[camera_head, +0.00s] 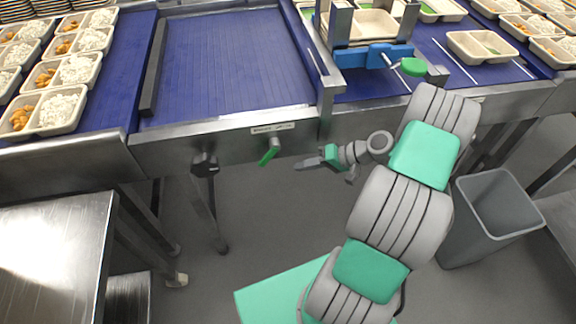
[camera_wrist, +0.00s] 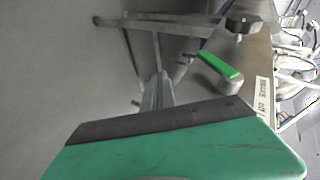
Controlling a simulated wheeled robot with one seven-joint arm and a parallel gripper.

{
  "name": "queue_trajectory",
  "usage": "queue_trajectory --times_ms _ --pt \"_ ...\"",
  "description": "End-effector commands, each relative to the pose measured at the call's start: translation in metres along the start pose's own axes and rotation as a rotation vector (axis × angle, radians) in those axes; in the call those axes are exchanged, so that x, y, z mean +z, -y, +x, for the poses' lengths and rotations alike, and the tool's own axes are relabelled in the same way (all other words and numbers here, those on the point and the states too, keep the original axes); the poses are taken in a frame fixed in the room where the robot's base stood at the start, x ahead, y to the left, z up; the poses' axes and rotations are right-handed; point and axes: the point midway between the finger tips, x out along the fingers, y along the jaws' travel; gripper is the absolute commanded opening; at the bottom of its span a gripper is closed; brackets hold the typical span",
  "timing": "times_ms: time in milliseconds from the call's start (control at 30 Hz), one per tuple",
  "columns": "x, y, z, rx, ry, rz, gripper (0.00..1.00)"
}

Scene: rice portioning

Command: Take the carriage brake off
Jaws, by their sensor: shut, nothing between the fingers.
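A lever with a green grip (camera_head: 269,154) hangs from the front rail of the blue conveyor, tilted down to the left, just below a small white label whose print I cannot read; I take it for the carriage brake. In the wrist view the lever (camera_wrist: 221,68) and the label (camera_wrist: 262,92) show to the right of my fingers. My gripper (camera_head: 304,164) is shut and empty. It points left, a little right of the lever and slightly lower in the picture, apart from it. In the wrist view my gripper (camera_wrist: 157,88) partly hides the floor.
A black knob (camera_head: 204,164) sits on the rail left of the lever. A blue bracket (camera_head: 374,56) with a green knob (camera_head: 413,66) stands above right. Filled trays (camera_head: 62,107) line the left belt. A steel table (camera_head: 52,250) is lower left, a grey bin (camera_head: 490,215) right.

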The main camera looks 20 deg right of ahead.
Motion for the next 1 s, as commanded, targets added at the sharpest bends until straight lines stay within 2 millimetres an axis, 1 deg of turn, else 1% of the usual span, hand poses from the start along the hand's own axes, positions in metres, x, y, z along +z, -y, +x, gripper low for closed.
queue_trajectory --times_ms 33,100,200,300,433,767,833,867,967,1000 --pt "0.001 -0.008 -0.011 0.002 -0.004 0.002 0.0" --pt "0.003 -0.016 -0.025 0.002 -0.004 0.002 0.0" --pt "0.005 -0.025 -0.04 0.001 -0.003 0.003 0.0" --pt "0.006 -0.03 -0.049 0.001 -0.001 0.001 0.0" --pt "0.007 -0.031 -0.053 0.0 -0.001 0.001 0.0" --pt "0.006 -0.03 -0.052 0.001 0.001 0.0 0.0" --pt "0.003 -0.023 -0.052 0.02 0.018 -0.008 0.0" --pt "0.001 -0.016 -0.051 0.036 0.034 -0.015 0.0" --pt "-0.008 0.023 -0.047 0.145 0.121 -0.055 0.0" --pt "-0.01 0.044 -0.044 0.205 0.163 -0.077 0.0"
